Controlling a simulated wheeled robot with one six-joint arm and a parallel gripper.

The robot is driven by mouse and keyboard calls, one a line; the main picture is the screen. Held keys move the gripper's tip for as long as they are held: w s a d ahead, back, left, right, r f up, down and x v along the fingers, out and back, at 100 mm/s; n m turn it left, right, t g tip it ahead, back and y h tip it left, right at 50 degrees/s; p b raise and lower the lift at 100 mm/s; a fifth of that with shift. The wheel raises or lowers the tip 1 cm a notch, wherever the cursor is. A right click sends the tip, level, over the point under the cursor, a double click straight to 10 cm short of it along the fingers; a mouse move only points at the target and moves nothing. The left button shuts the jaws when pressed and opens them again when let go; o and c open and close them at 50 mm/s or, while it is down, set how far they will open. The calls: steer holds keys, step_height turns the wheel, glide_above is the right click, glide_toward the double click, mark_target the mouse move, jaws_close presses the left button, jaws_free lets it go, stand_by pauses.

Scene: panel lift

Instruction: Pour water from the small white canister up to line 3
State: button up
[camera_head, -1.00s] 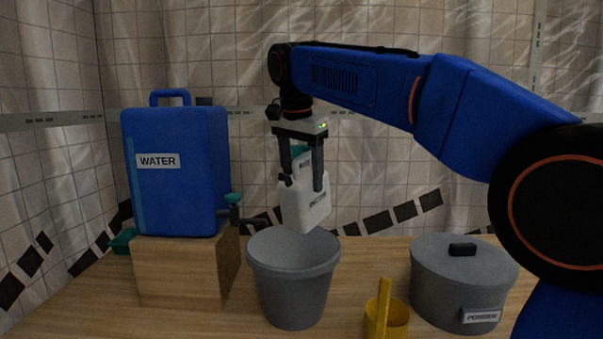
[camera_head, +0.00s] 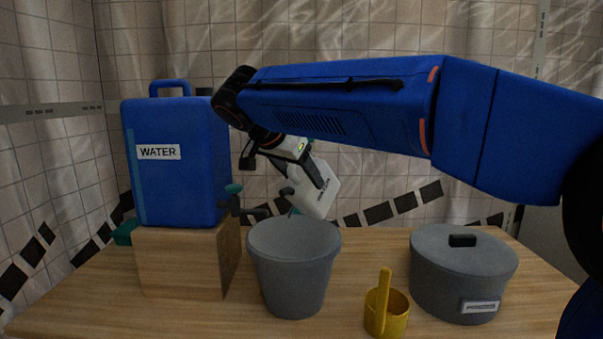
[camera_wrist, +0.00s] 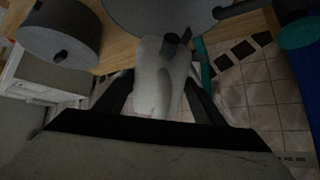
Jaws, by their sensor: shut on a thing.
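My gripper (camera_head: 308,168) is shut on the small white canister (camera_head: 323,195). The canister is held tilted, just above and behind the grey bucket (camera_head: 293,285). In the wrist view the canister (camera_wrist: 158,85) sits between the two fingers (camera_wrist: 160,100), with a dark spout or cap at its far end, near the bucket's rim (camera_wrist: 150,25). No stream of water shows. The bucket's inside, its lines and any water level cannot be made out.
A blue water container (camera_head: 180,175) with a tap stands on a wooden block (camera_head: 180,262) at left. A yellow scoop (camera_head: 393,312) stands right of the bucket. A lidded grey pot (camera_head: 463,280) stands farther right. Wooden table (camera_head: 90,290) is clear at front left.

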steer(key=shift+s+a+f+t+h, duration=0.2)
steer(key=shift+t+h, duration=0.2)
steer(key=shift+t, duration=0.15)
steer(key=shift+s+a+f+t+h, duration=0.2)
steer(key=shift+t+h, duration=0.2)
steer(key=shift+t, duration=0.15)
steer(key=shift+w+d+r+g+y, duration=0.25)
steer(key=shift+r+g+y, duration=0.15)
steer(key=shift+r+g, duration=0.15)
steer(key=shift+w+d+r+g+y, duration=0.25)
steer(key=shift+r+g+y, duration=0.15)
steer(key=shift+g, duration=0.15)
steer(key=g, duration=0.1)
steer(key=r+g+y, duration=0.2)
steer(key=shift+w+d, duration=0.25)
steer(key=shift+w, duration=0.1)
steer(key=shift+r+g+y, duration=0.55)
steer(key=shift+g+y, duration=0.55)
steer(key=shift+s+a+r+g+y, duration=0.1)
steer(key=shift+s+r+g+y, duration=0.1)
steer(key=shift+r+g+y, duration=0.45)
steer(key=shift+f, duration=0.15)
